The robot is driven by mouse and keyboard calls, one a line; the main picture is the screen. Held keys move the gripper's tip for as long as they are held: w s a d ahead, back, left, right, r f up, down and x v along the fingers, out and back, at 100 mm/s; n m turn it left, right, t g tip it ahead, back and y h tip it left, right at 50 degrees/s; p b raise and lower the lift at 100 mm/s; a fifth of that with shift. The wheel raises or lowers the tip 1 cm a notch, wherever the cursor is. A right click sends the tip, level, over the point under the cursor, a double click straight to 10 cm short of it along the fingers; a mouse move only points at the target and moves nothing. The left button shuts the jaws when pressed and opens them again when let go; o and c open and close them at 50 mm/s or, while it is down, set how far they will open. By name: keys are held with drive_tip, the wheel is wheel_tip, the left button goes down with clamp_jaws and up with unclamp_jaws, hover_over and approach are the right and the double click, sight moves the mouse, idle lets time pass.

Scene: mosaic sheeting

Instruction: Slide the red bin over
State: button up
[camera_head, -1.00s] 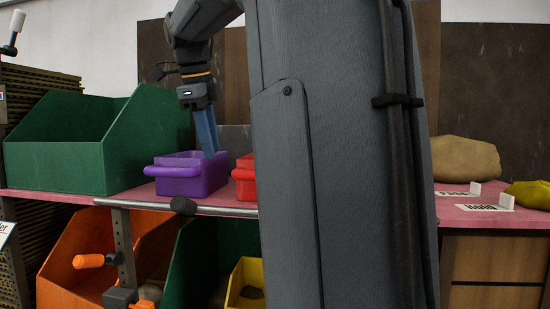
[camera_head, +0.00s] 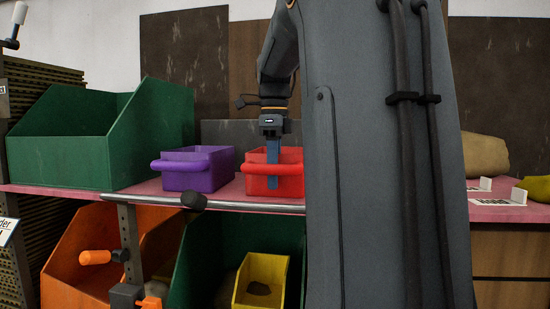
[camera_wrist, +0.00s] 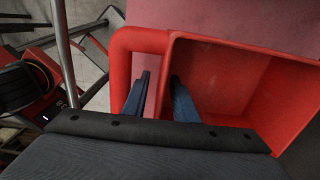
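The red bin (camera_head: 290,181) stands on the pink shelf top, just right of the purple bin, its right part hidden behind my arm. It has a thick front handle, which shows at the upper left in the wrist view (camera_wrist: 122,52). My gripper (camera_head: 273,182) points down at the red bin's front. In the wrist view, my gripper's blue fingers (camera_wrist: 160,90) stand apart on either side of the bin's front wall. The right finger is inside the bin and the left one is outside it, beside the handle. The bin looks empty where I see inside.
The purple bin (camera_head: 198,178) and a large green bin (camera_head: 60,161) stand to the left on the pink shelf top (camera_head: 145,193). A metal rail (camera_head: 245,206) runs along its front edge. Brown sacks (camera_head: 484,156) and label cards (camera_head: 498,201) lie to the right.

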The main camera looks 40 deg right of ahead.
drive_tip(key=shift+f, duration=0.55)
clamp_jaws()
idle(1.1)
